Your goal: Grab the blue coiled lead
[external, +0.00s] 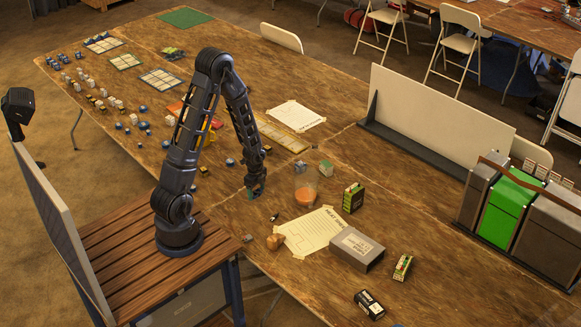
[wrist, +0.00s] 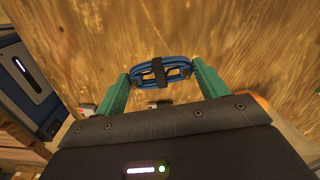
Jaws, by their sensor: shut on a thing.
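The blue coiled lead (wrist: 148,73) is a small bundle of blue cable with a black band around its middle. In the wrist view it sits between the two green fingertips of my gripper (wrist: 158,76), which touch it on both sides. In the external view my gripper (external: 257,190) points down, low over the wooden table near its front edge. The lead is too small to make out clearly there. I cannot tell whether it touches the table.
A paper sheet (external: 318,231), a grey box (external: 357,249) and a green box (external: 352,197) lie further right. Many small items (external: 110,100) crowd the table's left side. Bare wood surrounds my gripper.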

